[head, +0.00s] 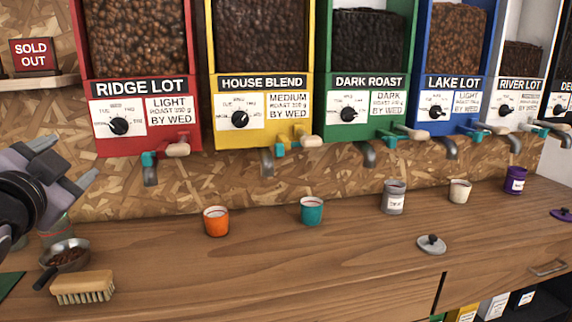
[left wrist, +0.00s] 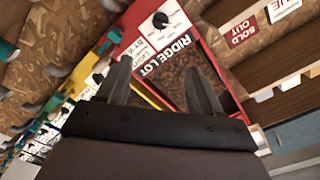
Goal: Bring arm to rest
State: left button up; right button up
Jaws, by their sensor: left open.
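My left gripper (head: 68,165) is at the left edge of the head view, raised above the counter's left end and in front of the chipboard wall. Its two fingers are spread apart with nothing between them. In the left wrist view the fingers of the left gripper (left wrist: 162,85) are also apart and empty, with the red RIDGE LOT dispenser (left wrist: 178,55) behind them. That dispenser also shows in the head view (head: 97,79). My right gripper is in neither view.
The wooden counter (head: 300,265) holds a pan (head: 76,246) of beans, a brush (head: 84,287), an orange cup (head: 216,221), a teal cup (head: 312,211), a grey canister (head: 394,198) and a grey lid (head: 432,244). Dispenser spouts overhang the back. The front middle is clear.

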pick_arm(q)
jog(key=d+f+n+g+h+p, duration=0.15)
jog(key=d+f, duration=0.25)
jog(key=f, duration=1.1)
jog(key=d+f+m+g+h+b, duration=0.1)
jog(key=d+f+g+h, duration=0.2)
jog(key=f, duration=1.1)
jog(key=s+d+f+n+g+h, duration=0.1)
jog(key=s+d+f+n, duration=0.1)
jog(key=s+f, duration=0.8)
jog(key=s+d+f+n+g+p, duration=0.1)
jog(key=s+d+f+n, duration=0.1)
jog(key=s+f, duration=0.7)
jog(key=shift+s+d+f+g+h, duration=0.4)
jog(key=shift+d+f, duration=0.2)
jog(key=shift+f, duration=0.2)
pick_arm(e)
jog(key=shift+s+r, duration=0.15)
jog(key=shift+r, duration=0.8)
pick_arm(q)
jog(key=shift+n, duration=0.25)
